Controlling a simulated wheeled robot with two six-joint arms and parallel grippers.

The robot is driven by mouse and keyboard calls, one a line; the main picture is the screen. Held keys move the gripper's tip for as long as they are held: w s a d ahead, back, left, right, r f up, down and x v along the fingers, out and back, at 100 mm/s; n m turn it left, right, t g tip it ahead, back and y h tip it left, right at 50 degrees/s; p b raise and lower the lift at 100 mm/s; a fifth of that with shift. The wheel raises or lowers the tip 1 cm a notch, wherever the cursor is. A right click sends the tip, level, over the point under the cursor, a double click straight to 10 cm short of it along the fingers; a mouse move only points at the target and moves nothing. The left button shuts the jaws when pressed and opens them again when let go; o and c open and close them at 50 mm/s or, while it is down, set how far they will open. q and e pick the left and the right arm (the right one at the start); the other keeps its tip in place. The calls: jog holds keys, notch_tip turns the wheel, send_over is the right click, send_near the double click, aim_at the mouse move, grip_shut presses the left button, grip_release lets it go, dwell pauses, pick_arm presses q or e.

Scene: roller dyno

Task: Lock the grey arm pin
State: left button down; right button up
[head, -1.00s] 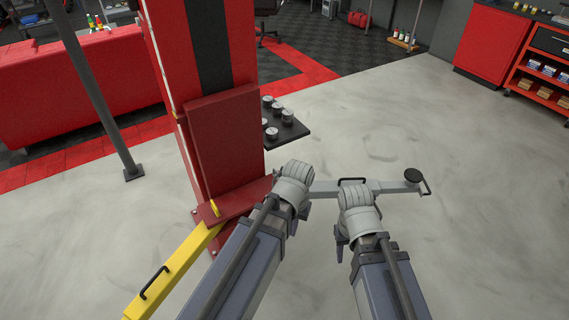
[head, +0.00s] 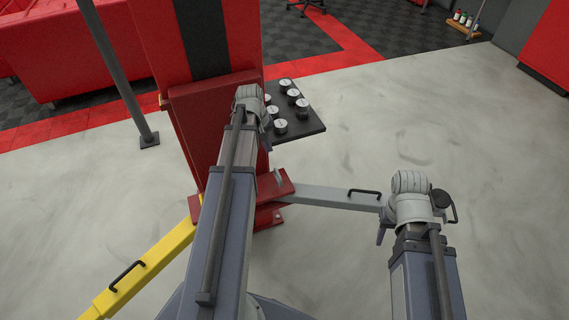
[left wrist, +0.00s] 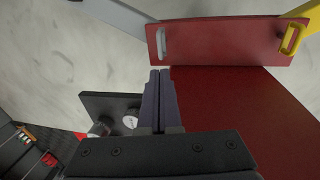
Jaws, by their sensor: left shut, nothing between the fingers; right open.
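The grey arm (head: 330,197) reaches right from the red lift column's base in the head view. Its pin shows in the left wrist view as a grey looped handle (left wrist: 161,44) at the left end of the red bracket (left wrist: 220,42); a small grey piece of it (head: 278,178) shows in the head view. My left gripper (left wrist: 160,74) is shut and empty, its tips short of the bracket and apart from the pin. In the head view the left gripper (head: 250,103) is mostly hidden by its wrist. My right gripper (head: 411,208) is open by the grey arm's outer end.
The yellow arm (head: 145,270) has its own yellow pin (left wrist: 292,39) at the bracket's other end. A black shelf (head: 312,130) with several round metal pads juts from the red column (head: 185,130), close by my left gripper. A grey post (head: 120,80) stands left. Floor at right is clear.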

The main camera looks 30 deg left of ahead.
aim_at(277, 173)
dwell(0.4)
pick_arm(q)
jog(key=f+b, duration=0.4)
jog(key=w+d+f+b, duration=0.1)
jog(key=f+b, duration=0.4)
jog(key=w+f+b, duration=0.1)
jog(key=f+b, duration=0.3)
jog(key=shift+w+d+f+b, duration=0.15)
jog(key=shift+d+f+b, duration=0.05)
jog(key=shift+f+b, duration=0.2)
